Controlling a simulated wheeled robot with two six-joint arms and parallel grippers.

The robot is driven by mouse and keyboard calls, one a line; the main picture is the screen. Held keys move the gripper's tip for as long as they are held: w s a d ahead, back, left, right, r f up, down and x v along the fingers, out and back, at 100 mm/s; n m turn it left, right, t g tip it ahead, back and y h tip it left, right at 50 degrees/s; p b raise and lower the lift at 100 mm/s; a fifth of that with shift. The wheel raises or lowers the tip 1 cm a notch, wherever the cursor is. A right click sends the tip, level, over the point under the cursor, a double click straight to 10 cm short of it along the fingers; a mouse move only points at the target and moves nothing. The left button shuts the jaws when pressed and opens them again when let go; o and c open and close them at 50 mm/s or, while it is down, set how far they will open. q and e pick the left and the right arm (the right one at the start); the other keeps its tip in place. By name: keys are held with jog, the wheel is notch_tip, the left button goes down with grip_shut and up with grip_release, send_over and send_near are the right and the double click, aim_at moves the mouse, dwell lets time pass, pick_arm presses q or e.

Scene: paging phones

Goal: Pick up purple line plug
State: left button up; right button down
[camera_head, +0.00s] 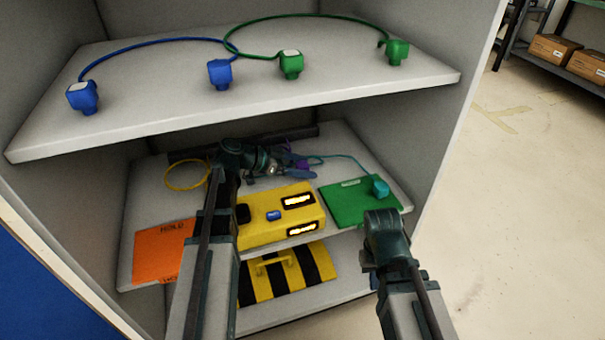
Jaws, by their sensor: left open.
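A small purple plug (303,165) is on the middle shelf, towards the back, right by the fingers of my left gripper (287,163). The gripper partly hides the plug, so I cannot tell whether they touch. My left arm reaches in from the lower left, and its gripper is open, pointing right. My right gripper (383,218) is in front of the shelf's right part; its fingers are hidden behind its own body.
A yellow device (279,208), an orange HOLD card (160,250) and a green card (350,202) with a teal plug (380,188) lie on the middle shelf. A yellow cable (169,182) loops at left. The upper shelf (180,95) overhangs, with blue and green plugs.

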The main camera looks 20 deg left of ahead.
aim_at(303, 164)
pick_arm(q)
grip_shut()
dwell(0.3)
jog(key=shift+r, duration=0.15)
notch_tip(303, 164, up, 10)
jog(key=p, duration=1)
